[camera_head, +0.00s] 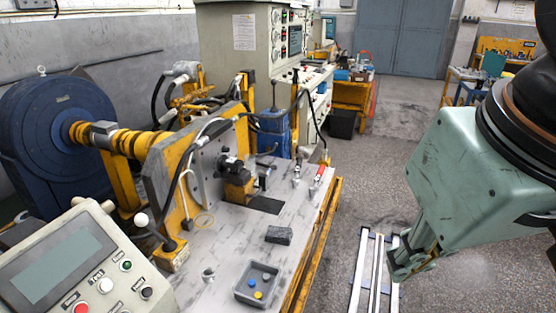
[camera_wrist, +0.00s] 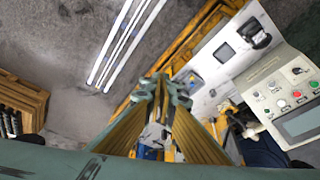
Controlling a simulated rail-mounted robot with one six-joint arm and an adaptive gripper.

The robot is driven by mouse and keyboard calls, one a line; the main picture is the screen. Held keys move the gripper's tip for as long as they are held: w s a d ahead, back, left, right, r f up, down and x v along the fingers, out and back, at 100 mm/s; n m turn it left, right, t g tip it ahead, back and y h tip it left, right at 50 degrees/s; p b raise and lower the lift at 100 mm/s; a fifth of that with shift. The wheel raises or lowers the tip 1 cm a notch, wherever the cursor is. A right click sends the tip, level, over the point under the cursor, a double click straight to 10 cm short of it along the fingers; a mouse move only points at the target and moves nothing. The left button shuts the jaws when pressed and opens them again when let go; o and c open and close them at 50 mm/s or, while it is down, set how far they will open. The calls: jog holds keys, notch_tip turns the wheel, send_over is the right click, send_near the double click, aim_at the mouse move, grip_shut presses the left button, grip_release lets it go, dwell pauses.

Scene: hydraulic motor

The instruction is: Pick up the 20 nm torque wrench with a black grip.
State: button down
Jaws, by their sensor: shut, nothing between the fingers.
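My gripper (camera_head: 412,266) hangs over the floor at the right of the head view, apart from the workbench. In the wrist view my gripper (camera_wrist: 164,88) has its fingertips together, with nothing seen between them. I cannot make out for sure a torque wrench with a black grip. Several dark, upright tool-like things (camera_wrist: 10,122) stand at a wooden rack (camera_wrist: 22,97) at the left edge of the wrist view; they are too small and cut off to identify. A small red-handled tool (camera_head: 319,174) lies at the workbench's far right edge in the head view.
The grey workbench (camera_head: 225,258) bears a tray (camera_head: 257,284) with small parts, a dark block (camera_head: 279,235) and a yellow-framed fixture (camera_head: 170,170). A control panel (camera_head: 75,262) stands front left. White floor rails (camera_head: 361,270) run beside the bench. Open floor lies beyond.

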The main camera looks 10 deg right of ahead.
jog(key=c, duration=3.5)
grip_release()
jog(key=o, duration=1)
jog(key=shift+o, duration=0.2)
